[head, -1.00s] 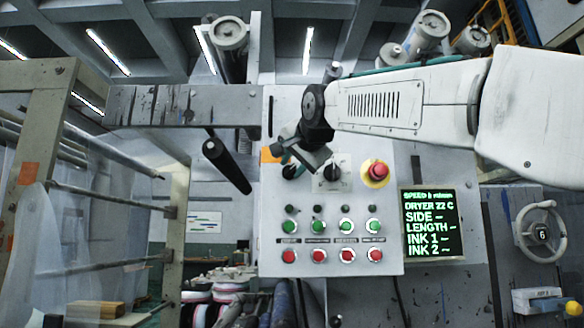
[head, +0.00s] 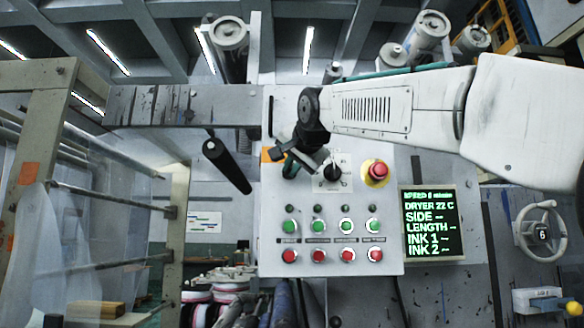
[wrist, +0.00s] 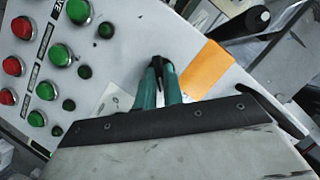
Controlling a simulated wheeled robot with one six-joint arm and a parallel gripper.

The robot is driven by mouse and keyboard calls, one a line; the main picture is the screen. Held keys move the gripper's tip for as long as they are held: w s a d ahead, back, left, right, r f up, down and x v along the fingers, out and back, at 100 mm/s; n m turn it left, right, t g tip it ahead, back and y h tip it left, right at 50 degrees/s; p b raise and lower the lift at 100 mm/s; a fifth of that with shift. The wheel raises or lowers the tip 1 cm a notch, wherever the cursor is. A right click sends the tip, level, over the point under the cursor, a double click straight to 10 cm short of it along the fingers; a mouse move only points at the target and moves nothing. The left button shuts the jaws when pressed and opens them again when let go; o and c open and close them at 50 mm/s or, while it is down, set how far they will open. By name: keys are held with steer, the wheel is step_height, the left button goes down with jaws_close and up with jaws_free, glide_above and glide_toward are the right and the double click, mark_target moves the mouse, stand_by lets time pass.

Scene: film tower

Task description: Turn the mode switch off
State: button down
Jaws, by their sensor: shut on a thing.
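My gripper (head: 290,168) is at the upper left of the light control panel (head: 390,225), just right of an orange sticker (head: 268,155). In the wrist view its teal fingers are closed around a small black switch knob (wrist: 157,66), which appears to be the mode switch; no label on it is readable. The fingers hide most of the knob in the head view. To the right of my gripper, a separate black rotary knob (head: 336,172) sits on a white plate (head: 322,184); nothing touches it.
A red mushroom button on a yellow collar (head: 377,171) is right of the plate. Below are green buttons (head: 317,226) and red buttons (head: 318,255). A green-text display (head: 432,224) is at the right. A dark roller (head: 228,166) sticks out left of the panel.

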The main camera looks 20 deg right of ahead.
steer(key=shift+w+a+n+g+h, duration=0.15)
steer(key=shift+n+g+h, duration=0.25)
steer(key=shift+n+h, duration=1.2)
steer(key=shift+a+n+g+h, duration=0.35)
steer(key=shift+n+h, duration=0.5)
steer(key=shift+n, duration=1.5)
steer(key=shift+w+a+n+g+h, duration=0.1)
steer(key=shift+n+g+h, duration=0.35)
steer(key=shift+n+h, duration=1.15)
steer(key=shift+n+y, duration=0.25)
steer(key=shift+n, duration=0.2)
steer(key=c, duration=1.5)
jaws_free()
steer(key=shift+s, duration=0.1)
steer(key=v, duration=0.7)
steer(key=shift+s+a+r, duration=0.1)
steer(key=shift+s+a, duration=0.15)
steer(key=shift+s, duration=0.05)
